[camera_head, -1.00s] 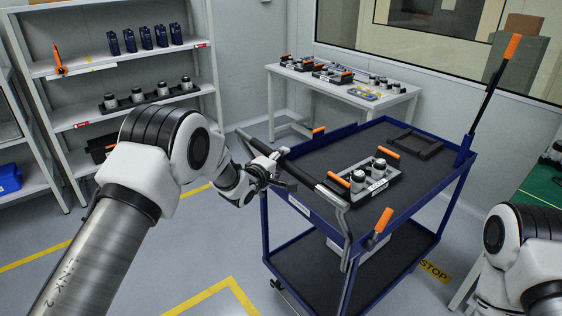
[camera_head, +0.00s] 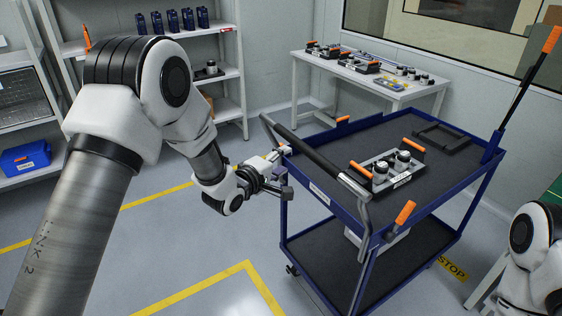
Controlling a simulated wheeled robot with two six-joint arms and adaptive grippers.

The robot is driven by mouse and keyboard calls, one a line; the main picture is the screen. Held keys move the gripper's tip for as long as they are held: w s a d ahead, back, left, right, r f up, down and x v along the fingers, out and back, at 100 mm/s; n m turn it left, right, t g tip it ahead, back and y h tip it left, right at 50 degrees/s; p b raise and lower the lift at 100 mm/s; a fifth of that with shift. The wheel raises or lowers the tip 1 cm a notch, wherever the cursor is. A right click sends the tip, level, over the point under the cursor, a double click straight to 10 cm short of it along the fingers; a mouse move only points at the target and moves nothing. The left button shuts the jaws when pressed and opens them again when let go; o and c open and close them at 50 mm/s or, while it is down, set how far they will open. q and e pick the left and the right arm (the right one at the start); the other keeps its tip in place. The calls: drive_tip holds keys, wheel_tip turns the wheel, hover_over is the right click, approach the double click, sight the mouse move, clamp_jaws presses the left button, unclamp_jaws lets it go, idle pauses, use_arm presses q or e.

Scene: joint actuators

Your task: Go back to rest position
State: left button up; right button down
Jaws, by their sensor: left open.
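My left arm reaches in from the left, and its gripper (camera_head: 284,172) is open beside the left end of the blue cart (camera_head: 318,186), near the black push handle (camera_head: 314,157). Nothing shows between its fingers. The fingertips look close to the handle frame; I cannot tell whether they touch it. My right arm shows only in part at the lower right edge, and its gripper is out of view.
The cart carries a tray (camera_head: 397,177) with orange handles and actuators, and a black frame (camera_head: 440,137). A white table (camera_head: 392,92) with more parts stands behind. Shelves (camera_head: 215,78) line the left wall. The floor (camera_head: 190,262) left of the cart is clear.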

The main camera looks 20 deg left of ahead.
use_arm(q)
drive_tip(key=s+a+f+g+y, duration=0.1)
drive_tip(key=s+f+g, duration=0.2)
drive_tip(key=s+f, duration=0.8)
drive_tip(key=s+a+f+g+y, duration=0.1)
drive_tip(key=s+f+g, duration=0.45)
drive_tip(key=f, duration=0.95)
drive_tip(key=s+a+f+m+g+y, duration=0.1)
drive_tip(key=s+m, duration=0.3)
drive_tip(key=s, duration=0.5)
drive_tip(key=s+a+f+m+g+y, duration=0.1)
drive_tip(key=s+f+m+g, duration=0.2)
drive_tip(key=s, duration=0.6)
drive_tip(key=s+a+f+m+g, duration=0.1)
drive_tip(key=s+f+m+g, duration=0.1)
drive_tip(key=s+m, duration=0.4)
drive_tip(key=s, duration=0.3)
drive_tip(key=shift+s+a+y, duration=0.15)
drive_tip(key=shift+y, duration=0.25)
drive_tip(key=shift+g, duration=0.25)
